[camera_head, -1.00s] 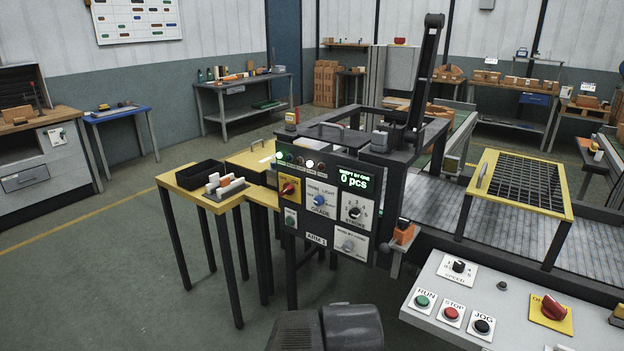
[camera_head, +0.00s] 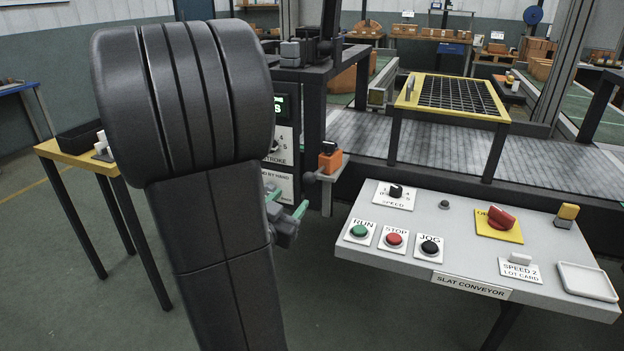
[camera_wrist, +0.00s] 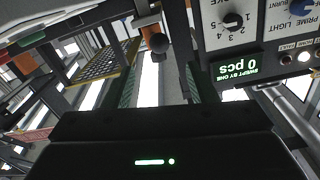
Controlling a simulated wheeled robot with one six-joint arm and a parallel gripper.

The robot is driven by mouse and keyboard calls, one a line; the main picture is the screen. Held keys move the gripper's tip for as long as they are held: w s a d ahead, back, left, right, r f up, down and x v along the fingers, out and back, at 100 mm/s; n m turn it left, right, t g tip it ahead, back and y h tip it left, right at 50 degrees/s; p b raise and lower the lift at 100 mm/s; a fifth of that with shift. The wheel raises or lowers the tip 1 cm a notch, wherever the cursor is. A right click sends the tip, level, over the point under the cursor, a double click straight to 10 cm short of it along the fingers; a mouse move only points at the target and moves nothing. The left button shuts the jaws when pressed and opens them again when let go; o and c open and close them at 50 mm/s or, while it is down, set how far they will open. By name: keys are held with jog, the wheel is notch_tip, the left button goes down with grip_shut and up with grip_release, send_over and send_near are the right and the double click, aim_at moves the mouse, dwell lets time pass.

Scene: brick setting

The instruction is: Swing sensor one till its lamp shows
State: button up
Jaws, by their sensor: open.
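An orange sensor block (camera_head: 329,160) with a black top sits on a grey bracket at the right side of the machine panel. I take it for sensor one, but no label is readable. A dark ball knob (camera_head: 310,177) is just left of it; a ball knob on a rod (camera_wrist: 160,43) also shows in the wrist view, between and beyond the fingers. I see no lit lamp on the sensor. My gripper (camera_head: 287,209) has green fingers and is below and left of the sensor, apart from it. In the wrist view my gripper (camera_wrist: 160,88) is open and empty.
The control panel shows a "0 pcs" display (camera_wrist: 238,70); my arm hides most of it in the head view. The slat conveyor console (camera_head: 440,235) stands at front right. A yellow-framed grid guard (camera_head: 455,97) stands over the conveyor. A yellow table (camera_head: 62,155) is left.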

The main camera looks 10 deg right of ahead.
aim_at(313, 175)
jog(key=x, duration=1.3)
jog(key=shift+w+d+b, duration=0.2)
jog(key=shift+w+b, duration=0.05)
jog(key=shift+b, duration=0.1)
jog(key=shift+c, duration=0.4)
grip_shut()
